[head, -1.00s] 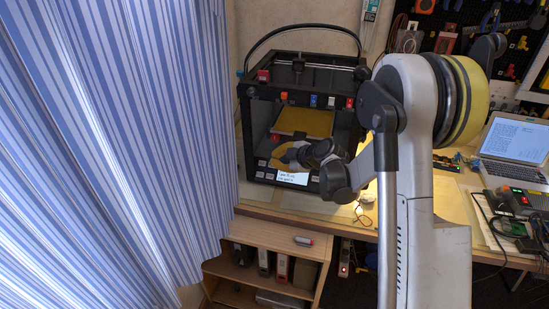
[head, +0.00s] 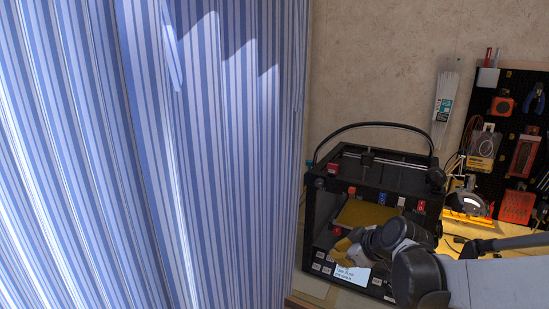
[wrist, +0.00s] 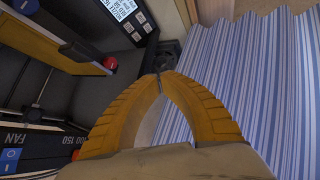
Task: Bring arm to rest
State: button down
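My gripper (wrist: 160,77) shows in the wrist view with its two orange ribbed fingers curving together, tips meeting, with nothing between them. In the head view my gripper (head: 344,246) is a small yellow shape in front of the black 3D printer (head: 400,172), just above its lit display. My dark wrist and grey arm reach in from the lower right. Whether the gripper touches the printer cannot be told from the head view. In the wrist view the fingertips appear clear of the printer's frame and lit display (wrist: 122,10).
A blue striped curtain (head: 200,150) fills the left of the head view and the right of the wrist view (wrist: 260,80). A pegboard (head: 510,130) with tools hangs at the right. A lamp (head: 466,203) stands right of the printer.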

jog(key=s+d+r+m+g+h, duration=0.1)
jog(key=s+m, duration=0.9)
jog(key=s, duration=1.5)
jog(key=r+h, duration=0.1)
jog(key=h, duration=0.1)
jog(key=shift+s+d+r+g+h, duration=0.15)
jog(key=shift+s+r+g+h, duration=0.05)
jog(key=shift+s+g+h, duration=0.1)
jog(key=shift+w+r, duration=0.1)
dwell(0.4)
